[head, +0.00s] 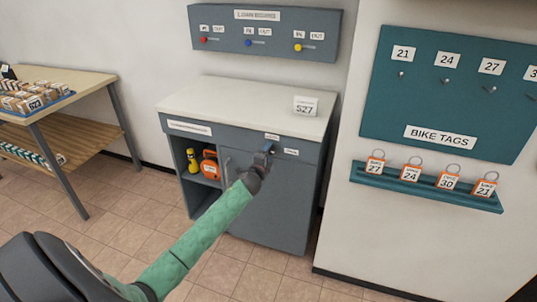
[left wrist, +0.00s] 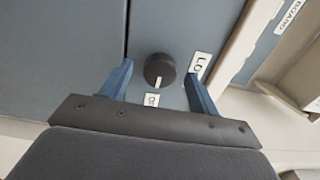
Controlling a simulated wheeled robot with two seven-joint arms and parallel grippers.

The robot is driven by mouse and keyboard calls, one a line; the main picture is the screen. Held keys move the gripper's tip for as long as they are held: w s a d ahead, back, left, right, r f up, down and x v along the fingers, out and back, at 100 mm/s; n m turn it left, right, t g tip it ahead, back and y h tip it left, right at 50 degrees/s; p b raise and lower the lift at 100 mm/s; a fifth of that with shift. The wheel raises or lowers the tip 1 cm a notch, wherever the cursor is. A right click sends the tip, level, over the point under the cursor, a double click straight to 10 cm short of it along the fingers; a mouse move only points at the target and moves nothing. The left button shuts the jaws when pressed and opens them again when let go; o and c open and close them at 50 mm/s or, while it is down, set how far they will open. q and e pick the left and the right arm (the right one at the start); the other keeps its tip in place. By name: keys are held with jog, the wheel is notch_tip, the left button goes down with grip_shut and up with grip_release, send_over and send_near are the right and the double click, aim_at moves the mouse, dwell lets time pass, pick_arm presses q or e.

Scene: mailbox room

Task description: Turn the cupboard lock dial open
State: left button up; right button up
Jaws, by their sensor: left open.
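The lock dial (left wrist: 159,70) is a dark round knob with a white pointer mark on the grey-blue cupboard front. In the left wrist view it sits between the two blue fingers of my left gripper (left wrist: 157,85), which is open and not visibly touching it. The pointer mark points toward a small label (left wrist: 152,100); another label (left wrist: 199,64) lies to its right, partly behind a finger. In the head view my left gripper (head: 265,155) is at the upper front of the cupboard (head: 268,205) and hides the dial. My right gripper is not in view.
The cupboard has a pale top with a 527 card (head: 306,106) and an open shelf with an orange item (head: 209,164) and a yellow bottle (head: 192,160). A table (head: 95,77) with parcels stands left. A bike tag rack (head: 425,187) is on the right wall.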

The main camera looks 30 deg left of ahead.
pick_arm(q)
jog(key=b+v, duration=0.1)
jog(key=v, duration=0.5)
jog(key=shift+s, duration=0.2)
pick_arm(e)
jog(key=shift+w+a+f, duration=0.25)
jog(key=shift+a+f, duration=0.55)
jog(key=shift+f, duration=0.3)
pick_arm(q)
jog(key=shift+f, duration=0.1)
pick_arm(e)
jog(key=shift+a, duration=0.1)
